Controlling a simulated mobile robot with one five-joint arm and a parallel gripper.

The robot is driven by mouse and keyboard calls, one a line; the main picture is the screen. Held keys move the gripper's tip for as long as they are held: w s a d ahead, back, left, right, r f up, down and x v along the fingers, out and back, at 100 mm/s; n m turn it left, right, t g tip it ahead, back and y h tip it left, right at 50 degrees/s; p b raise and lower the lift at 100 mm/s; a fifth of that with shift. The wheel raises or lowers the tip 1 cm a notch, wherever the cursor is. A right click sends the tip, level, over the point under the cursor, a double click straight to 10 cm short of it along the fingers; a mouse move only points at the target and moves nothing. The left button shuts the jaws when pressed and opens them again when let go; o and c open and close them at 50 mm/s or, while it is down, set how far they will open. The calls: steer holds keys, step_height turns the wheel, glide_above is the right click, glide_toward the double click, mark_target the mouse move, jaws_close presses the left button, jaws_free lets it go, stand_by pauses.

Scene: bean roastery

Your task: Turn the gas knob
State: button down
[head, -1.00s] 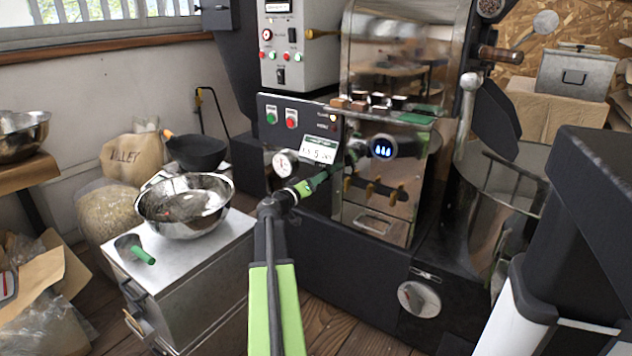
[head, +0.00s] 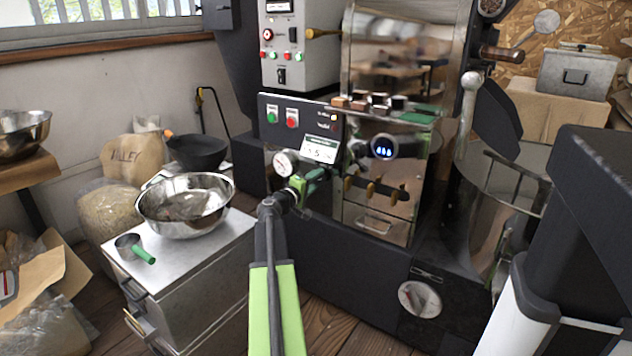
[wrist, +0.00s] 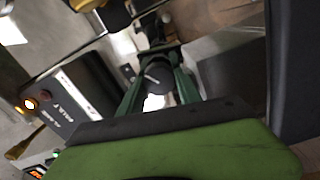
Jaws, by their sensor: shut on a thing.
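My gripper (head: 307,186) is at the front of the roaster, just right of and below the round white pressure gauge (head: 284,162). In the wrist view its two green fingers (wrist: 158,92) are closed around a small grey round part with a pale line across it, which I take for the gas knob (wrist: 153,72). In the head view my gripper and wrist hide the knob. The round window with blue flame marks (head: 383,147) is lit, to the right of my gripper.
The dark control panel (head: 292,122) and a small white display (head: 319,149) lie close above my gripper. Wooden-handled levers (head: 373,189) stand to its right. A steel bowl (head: 186,207) and a green-handled scoop (head: 135,249) rest on the metal cabinet at left.

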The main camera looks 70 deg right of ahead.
steer(key=shift+w+d+n, duration=0.1)
steer(key=shift+w+n, duration=0.05)
steer(key=shift+n, duration=0.55)
steer(key=c, duration=0.8)
jaws_free()
steer(key=shift+c, duration=0.2)
steer(key=v, duration=1.7)
steer(key=shift+a, duration=0.3)
